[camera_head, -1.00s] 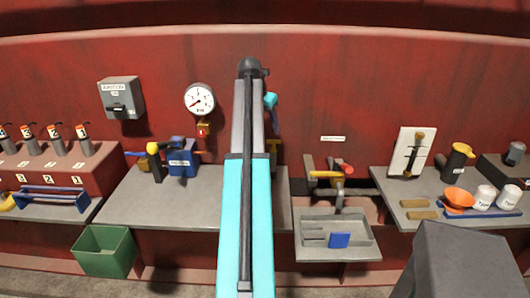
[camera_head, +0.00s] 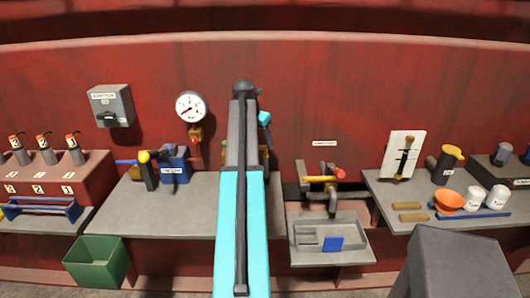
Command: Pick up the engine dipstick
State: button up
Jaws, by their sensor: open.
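I cannot pick out the engine dipstick for certain. A small yellow piece (camera_head: 266,152) shows just right of my arm, mostly hidden by it, and may be its handle. My arm reaches away from the camera over the middle grey bench, toward the red wall. A small teal part of my arm sticks out near its far end. My gripper is hidden behind the arm, so its fingers do not show and I see nothing held.
A pressure gauge (camera_head: 191,106) and a grey switch box (camera_head: 111,105) are on the wall. A yellow lever (camera_head: 320,179) stands behind a grey tray (camera_head: 306,254). A green bin (camera_head: 97,262) is low left. An orange funnel (camera_head: 449,200) and white cups are at right.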

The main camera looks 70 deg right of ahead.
aim_at(264, 147)
jog(key=shift+x, duration=1.6)
jog(key=shift+r, duration=0.1)
jog(key=shift+p+x, duration=1.1)
jog(key=shift+x, duration=1.55)
jog(key=shift+s+d, duration=0.1)
jog(key=shift+s, duration=0.05)
jog(key=c, duration=1.4)
jog(key=shift+o, duration=0.2)
jog(key=shift+r, duration=0.15)
